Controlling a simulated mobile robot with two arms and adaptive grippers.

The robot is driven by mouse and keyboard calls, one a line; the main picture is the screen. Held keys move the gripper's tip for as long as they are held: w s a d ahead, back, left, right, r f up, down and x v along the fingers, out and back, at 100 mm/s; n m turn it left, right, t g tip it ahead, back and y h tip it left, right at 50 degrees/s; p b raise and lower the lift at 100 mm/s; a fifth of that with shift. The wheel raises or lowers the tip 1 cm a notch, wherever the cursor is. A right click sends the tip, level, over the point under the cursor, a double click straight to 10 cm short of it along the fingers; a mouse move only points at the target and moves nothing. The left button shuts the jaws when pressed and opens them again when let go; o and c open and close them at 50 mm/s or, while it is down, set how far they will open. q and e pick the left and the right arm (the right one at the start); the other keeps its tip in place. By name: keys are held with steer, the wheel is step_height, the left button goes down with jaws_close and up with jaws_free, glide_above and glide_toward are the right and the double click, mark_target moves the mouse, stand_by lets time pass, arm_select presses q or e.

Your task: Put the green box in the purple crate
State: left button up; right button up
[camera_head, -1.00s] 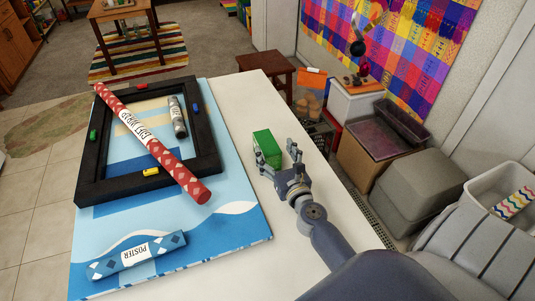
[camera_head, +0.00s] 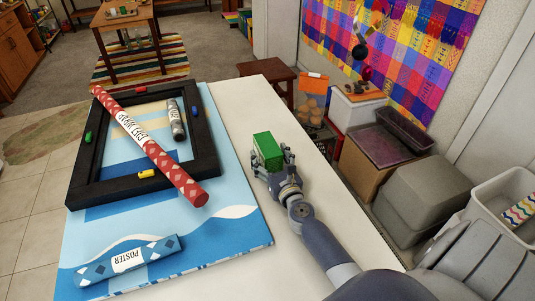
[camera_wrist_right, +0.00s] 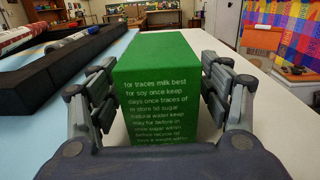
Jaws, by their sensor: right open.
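The green box (camera_head: 267,148) stands upright on the white table, right of the blue board. My right gripper (camera_head: 273,164) is open at its near side, with a finger on each side of the box. In the right wrist view the green box (camera_wrist_right: 155,85) fills the space between the spread fingers (camera_wrist_right: 160,95), with small gaps visible beside it. A dark purplish open crate (camera_head: 404,130) sits at the right by the wall; I cannot tell for certain that it is the purple crate. My left gripper is not in view.
A black frame (camera_head: 75,165), a red gift-wrap roll (camera_head: 150,146), a grey tube (camera_head: 176,120) and a blue poster roll (camera_head: 125,261) lie on the blue board. Cardboard boxes, a grey bin (camera_head: 425,195) and a white bin (camera_head: 490,205) crowd the floor at the right. The table beyond the box is clear.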

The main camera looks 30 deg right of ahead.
steer(key=shift+x, duration=1.2)
steer(key=shift+s, duration=0.1)
steer(key=c, duration=1.3)
steer(key=shift+c, duration=0.5)
steer(key=shift+r, duration=0.15)
